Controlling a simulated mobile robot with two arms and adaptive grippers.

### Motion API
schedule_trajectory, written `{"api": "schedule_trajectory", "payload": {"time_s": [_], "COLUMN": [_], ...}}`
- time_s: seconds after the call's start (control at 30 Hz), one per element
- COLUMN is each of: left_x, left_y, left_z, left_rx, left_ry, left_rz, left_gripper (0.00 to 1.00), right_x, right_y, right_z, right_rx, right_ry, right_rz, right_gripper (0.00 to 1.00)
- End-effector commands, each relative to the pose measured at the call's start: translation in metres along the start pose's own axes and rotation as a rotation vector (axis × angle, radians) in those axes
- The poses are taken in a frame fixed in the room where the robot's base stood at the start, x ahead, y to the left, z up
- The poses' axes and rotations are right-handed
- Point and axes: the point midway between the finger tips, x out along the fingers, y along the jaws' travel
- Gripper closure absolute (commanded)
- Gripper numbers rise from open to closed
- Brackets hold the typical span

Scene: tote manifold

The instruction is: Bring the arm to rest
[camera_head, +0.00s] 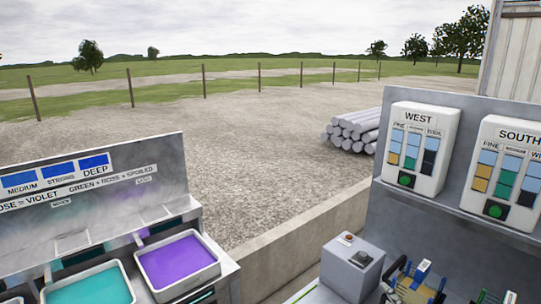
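Neither of my grippers shows clearly in the head view, and no part of my arms can be made out for sure. The bench on the left holds a tray of teal liquid (90,290) and a tray of purple liquid (179,263). On the right, a grey box (352,270) with a small red button and a dark knob on top stands beside yellow, blue and black fittings (415,284), cut off by the bottom edge.
A grey panel carries a WEST chart box (417,148) and a SOUTH chart box (507,170), each with a green button. A lettered backboard (90,185) stands behind the trays. A low concrete wall (300,242) runs between the benches. Stacked logs (354,130) lie beyond.

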Motion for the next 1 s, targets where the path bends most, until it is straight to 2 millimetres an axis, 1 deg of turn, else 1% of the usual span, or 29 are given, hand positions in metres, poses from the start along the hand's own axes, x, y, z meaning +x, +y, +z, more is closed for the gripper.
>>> {"api": "schedule_trajectory", "payload": {"time_s": [0.03,0.07,0.1,0.17,0.2,0.27,0.3,0.37,0.4,0.53,0.6,0.63,0.7,0.87,0.97,1.0], "left_x": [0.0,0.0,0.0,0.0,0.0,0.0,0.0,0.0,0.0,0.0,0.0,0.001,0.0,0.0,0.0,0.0], "left_y": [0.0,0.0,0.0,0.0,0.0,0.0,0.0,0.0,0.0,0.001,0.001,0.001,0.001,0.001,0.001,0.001], "left_z": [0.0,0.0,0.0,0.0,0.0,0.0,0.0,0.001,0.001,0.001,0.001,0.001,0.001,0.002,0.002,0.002], "left_rx": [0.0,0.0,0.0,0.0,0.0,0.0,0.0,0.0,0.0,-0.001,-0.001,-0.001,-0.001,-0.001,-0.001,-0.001], "left_ry": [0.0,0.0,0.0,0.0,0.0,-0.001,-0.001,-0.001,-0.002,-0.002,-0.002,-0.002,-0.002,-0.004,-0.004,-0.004], "left_rz": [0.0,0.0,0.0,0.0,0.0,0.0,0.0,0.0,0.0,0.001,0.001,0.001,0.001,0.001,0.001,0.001], "left_gripper": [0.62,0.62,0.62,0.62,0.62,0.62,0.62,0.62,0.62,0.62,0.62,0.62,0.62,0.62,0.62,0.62], "right_x": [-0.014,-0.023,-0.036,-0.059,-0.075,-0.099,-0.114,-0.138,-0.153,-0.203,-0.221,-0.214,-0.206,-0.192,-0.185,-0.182], "right_y": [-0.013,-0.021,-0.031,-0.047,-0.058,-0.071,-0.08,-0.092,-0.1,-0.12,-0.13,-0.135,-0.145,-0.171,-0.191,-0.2], "right_z": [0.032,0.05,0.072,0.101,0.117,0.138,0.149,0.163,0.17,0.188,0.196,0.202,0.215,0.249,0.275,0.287], "right_rx": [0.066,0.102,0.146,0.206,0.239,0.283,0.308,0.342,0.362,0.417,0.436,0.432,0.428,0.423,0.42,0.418], "right_ry": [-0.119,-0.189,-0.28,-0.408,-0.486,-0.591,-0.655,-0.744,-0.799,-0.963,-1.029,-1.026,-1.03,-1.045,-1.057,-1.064], "right_rz": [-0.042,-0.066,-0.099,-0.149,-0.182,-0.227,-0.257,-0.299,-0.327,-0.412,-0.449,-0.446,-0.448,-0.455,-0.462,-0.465], "right_gripper": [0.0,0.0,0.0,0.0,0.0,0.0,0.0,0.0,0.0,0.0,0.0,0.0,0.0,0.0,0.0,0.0]}}
